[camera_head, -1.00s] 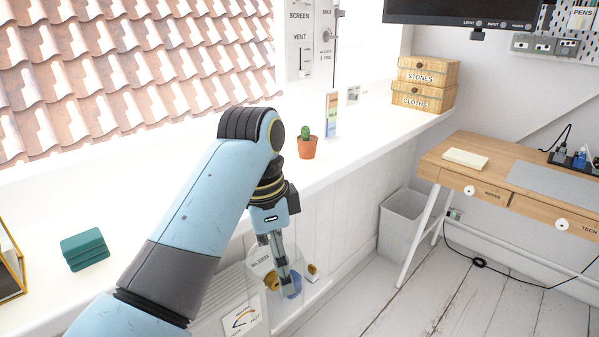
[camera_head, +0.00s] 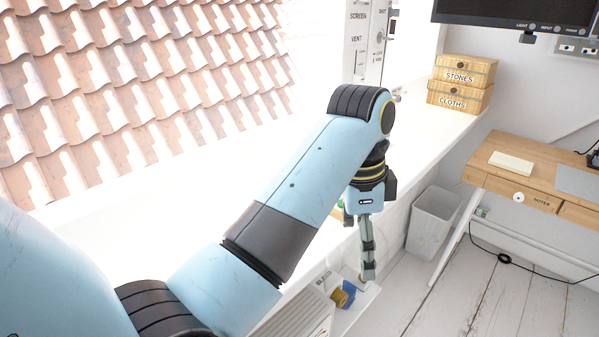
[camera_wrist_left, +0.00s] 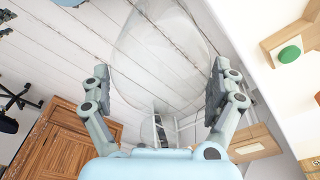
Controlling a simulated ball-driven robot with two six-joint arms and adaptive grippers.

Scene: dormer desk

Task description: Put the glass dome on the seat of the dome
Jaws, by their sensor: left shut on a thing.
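My left gripper (camera_wrist_left: 160,88) is shut on the clear glass dome (camera_wrist_left: 165,50), which lies between its two fingers in the left wrist view. The floor shows through the glass. In the head view, my left gripper (camera_head: 368,262) points down in front of the window ledge, above the low part of the wall. The dome's outline is too faint to make out there. I cannot identify the seat of the dome in either view. My right gripper is not in view.
The white window ledge (camera_head: 110,243) runs behind my left arm. Blue and yellow items (camera_head: 343,294) sit low beside the gripper. A white bin (camera_head: 433,222), a wooden desk (camera_head: 535,172) and two labelled boxes (camera_head: 460,85) are to the right. Floor is open at lower right.

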